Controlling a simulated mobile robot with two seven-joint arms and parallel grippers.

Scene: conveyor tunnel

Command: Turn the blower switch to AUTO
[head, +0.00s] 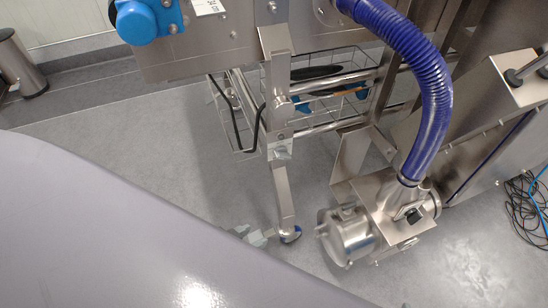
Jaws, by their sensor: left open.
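The blower (348,236) is a steel motor and housing low at the right of centre, with a ribbed blue hose (432,90) rising from it. A small black knob (413,215) sits on the housing beneath the hose end. It looks like the switch, but its markings and setting are too small to read. My left gripper (250,236) shows only as small grey tips past the edge of my large grey body part, left of the blower and apart from it. It is open, and nothing shows between its tips. My right gripper is not in view.
A steel machine leg (283,195) with a caster stands between my left gripper and the blower. A wire basket (325,95) hangs under the machine frame. Cables (527,205) lie on the floor at far right. A steel bin (20,65) stands upper left. Floor left of the leg is clear.

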